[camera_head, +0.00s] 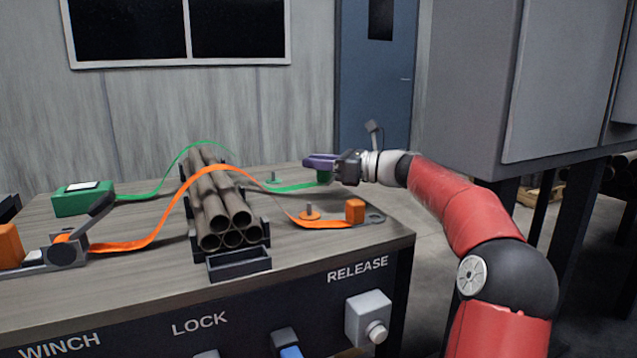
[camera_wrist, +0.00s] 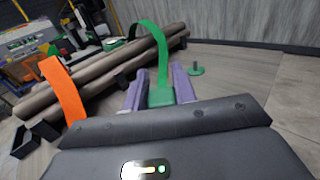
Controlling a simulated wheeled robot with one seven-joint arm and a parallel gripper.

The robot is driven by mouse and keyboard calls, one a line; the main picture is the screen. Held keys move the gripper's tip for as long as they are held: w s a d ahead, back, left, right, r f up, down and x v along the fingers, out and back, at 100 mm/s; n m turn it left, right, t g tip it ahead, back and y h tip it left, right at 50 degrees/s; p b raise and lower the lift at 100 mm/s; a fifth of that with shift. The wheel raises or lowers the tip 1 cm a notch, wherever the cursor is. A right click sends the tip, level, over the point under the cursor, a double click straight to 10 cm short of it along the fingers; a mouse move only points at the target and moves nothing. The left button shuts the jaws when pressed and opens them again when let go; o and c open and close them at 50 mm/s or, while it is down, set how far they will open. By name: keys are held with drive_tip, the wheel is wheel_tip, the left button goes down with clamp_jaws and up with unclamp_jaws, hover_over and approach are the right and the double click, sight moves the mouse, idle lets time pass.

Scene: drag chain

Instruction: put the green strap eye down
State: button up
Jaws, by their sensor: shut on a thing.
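The green strap (camera_head: 205,145) runs from a green box (camera_head: 83,198) over the pipe bundle to my gripper (camera_head: 322,166) at the right part of the table. My gripper's purple fingers are shut on the green strap eye (camera_head: 323,177), a green block at the strap's end. In the wrist view the green strap eye (camera_wrist: 161,97) sits between the two purple fingers (camera_wrist: 160,90). It is held close to the table top; I cannot tell whether it touches. A green peg (camera_head: 273,178) stands just left of it, apart from it. The underside of the eye is hidden.
A stack of pipes (camera_head: 228,218) lies in a dark cradle. An orange strap (camera_head: 150,235) crosses it to an orange block (camera_head: 355,211) beside an orange peg (camera_head: 309,213). The table's right edge is near my arm. A large grey cabinet (camera_head: 560,80) stands at the right.

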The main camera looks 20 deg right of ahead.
sight(331, 179)
wheel_tip(331, 179, down, 4)
drive_tip(key=shift+r+b, duration=0.1)
drive_tip(key=shift+b, duration=0.35)
drive_tip(key=o, duration=1)
drive_tip(key=shift+d, duration=0.15)
drive_tip(key=v, duration=0.7)
drive_tip(key=shift+s+d+p, duration=0.1)
drive_tip(key=shift+s+p, duration=0.05)
drive_tip(key=shift+p, duration=0.15)
